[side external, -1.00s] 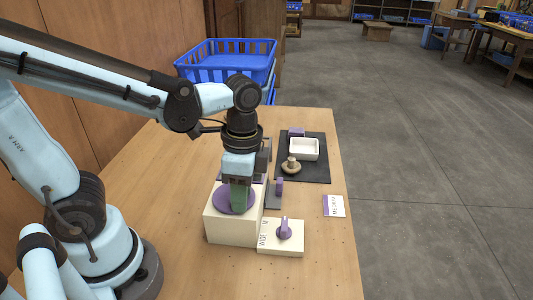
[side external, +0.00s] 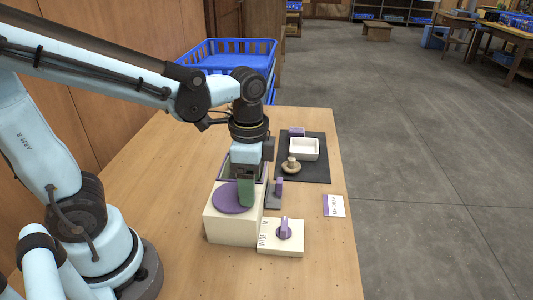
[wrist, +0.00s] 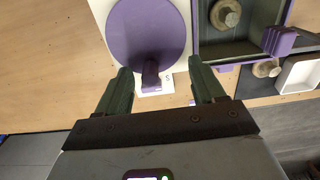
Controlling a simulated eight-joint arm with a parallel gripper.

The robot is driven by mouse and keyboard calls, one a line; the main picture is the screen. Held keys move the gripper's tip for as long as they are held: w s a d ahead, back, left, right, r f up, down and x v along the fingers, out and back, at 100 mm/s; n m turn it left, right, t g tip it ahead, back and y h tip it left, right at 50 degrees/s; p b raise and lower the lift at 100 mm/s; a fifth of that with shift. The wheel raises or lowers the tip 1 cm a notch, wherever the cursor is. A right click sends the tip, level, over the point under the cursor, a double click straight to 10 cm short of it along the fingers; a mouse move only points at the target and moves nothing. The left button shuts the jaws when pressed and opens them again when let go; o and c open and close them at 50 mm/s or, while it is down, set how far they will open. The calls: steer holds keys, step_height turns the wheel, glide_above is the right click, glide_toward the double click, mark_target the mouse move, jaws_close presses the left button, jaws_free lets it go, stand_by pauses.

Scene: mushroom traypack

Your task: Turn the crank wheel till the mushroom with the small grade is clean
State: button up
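The crank wheel is a flat purple disc (side external: 226,198) on top of a cream box (side external: 230,228). In the wrist view the disc (wrist: 147,30) has a purple handle (wrist: 151,74) at its near edge. My gripper (side external: 247,203) is over the disc's right side. In the wrist view its green fingers (wrist: 160,86) are spread wide, with the handle between them, nearer the left finger, and no contact visible. One mushroom (wrist: 226,14) lies in a grey bin with purple edges (wrist: 212,50). Another mushroom (side external: 291,166) lies on a dark mat (side external: 318,171). I cannot read either one's grade.
A white tray (side external: 305,155) sits on the mat near the mushroom. A cream block with a purple knob (side external: 284,230) stands in front. A purple lever (side external: 279,187) stands right of the wheel box. A printed card (side external: 333,206) lies at the table's right edge. Blue crates (side external: 227,62) are behind.

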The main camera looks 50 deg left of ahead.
steer(key=shift+d+r, duration=0.15)
steer(key=shift+r, duration=1.75)
steer(key=shift+f, duration=0.85)
step_height(320, 180, down, 3)
steer(key=shift+s+r, duration=0.15)
steer(key=shift+s+d, duration=0.35)
steer(key=shift+s, duration=0.1)
steer(key=shift+s+d, duration=0.2)
steer(key=shift+s, duration=0.5)
steer(key=w+a+r+n+t, duration=0.1)
steer(key=n, duration=0.1)
steer(key=w+a+r+n+t, duration=0.1)
steer(key=n+t, duration=0.1)
steer(key=w+a+r+n+t, duration=0.1)
steer(key=n+t, duration=0.1)
steer(key=shift+a+n+h, duration=0.15)
steer(key=shift+n+h, duration=0.15)
steer(key=shift+w+a+r+n+t, duration=0.1)
steer(key=shift+a+r+n+t, duration=0.25)
steer(key=shift+n+t, duration=0.25)
steer(key=shift+w+a+r+n+t, duration=0.1)
steer(key=shift+a+r+n+t, duration=0.1)
steer(key=shift+a+n+t, duration=0.3)
